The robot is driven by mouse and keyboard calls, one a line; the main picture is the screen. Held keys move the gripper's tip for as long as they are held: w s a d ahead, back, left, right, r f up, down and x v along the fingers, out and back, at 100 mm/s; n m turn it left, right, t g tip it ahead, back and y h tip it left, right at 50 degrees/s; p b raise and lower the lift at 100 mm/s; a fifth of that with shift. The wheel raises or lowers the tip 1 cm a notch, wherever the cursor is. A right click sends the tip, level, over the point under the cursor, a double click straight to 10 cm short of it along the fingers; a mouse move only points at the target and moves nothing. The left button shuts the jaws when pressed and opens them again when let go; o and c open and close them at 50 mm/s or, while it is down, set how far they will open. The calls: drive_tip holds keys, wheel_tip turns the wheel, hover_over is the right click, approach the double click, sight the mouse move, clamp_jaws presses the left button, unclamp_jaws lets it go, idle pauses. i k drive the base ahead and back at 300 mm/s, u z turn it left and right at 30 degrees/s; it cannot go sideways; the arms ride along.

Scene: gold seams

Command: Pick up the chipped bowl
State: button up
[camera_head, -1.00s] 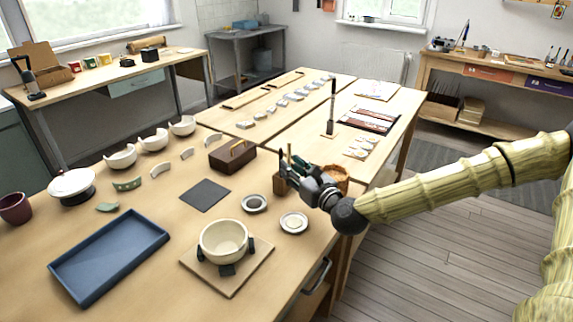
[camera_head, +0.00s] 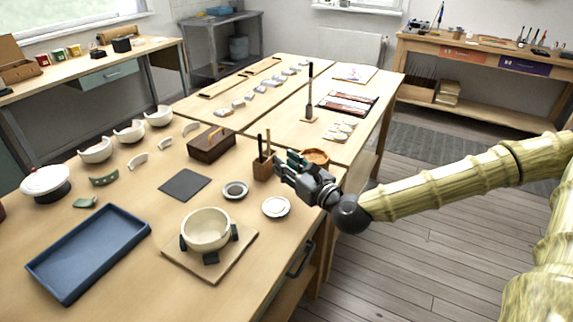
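A cream bowl (camera_head: 207,229) stands upright on a square wooden board (camera_head: 237,262), with dark blocks around it. Three cream bowls with broken rims stand in a row at the back left: one (camera_head: 95,150), a middle one (camera_head: 129,131) and a far one (camera_head: 158,116). I cannot tell for sure which one is the chipped bowl. My gripper (camera_head: 284,166) is over the right part of the table, close to a wooden holder with sticks (camera_head: 263,169), apart from all these bowls. It holds no bowl; its finger gap is too small to judge.
A blue tray (camera_head: 90,250) lies at the front left. A brown bowl (camera_head: 316,157) is close behind my gripper. Floor is clear at the right.

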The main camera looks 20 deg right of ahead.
sight(205, 230)
drive_tip(key=k, duration=1)
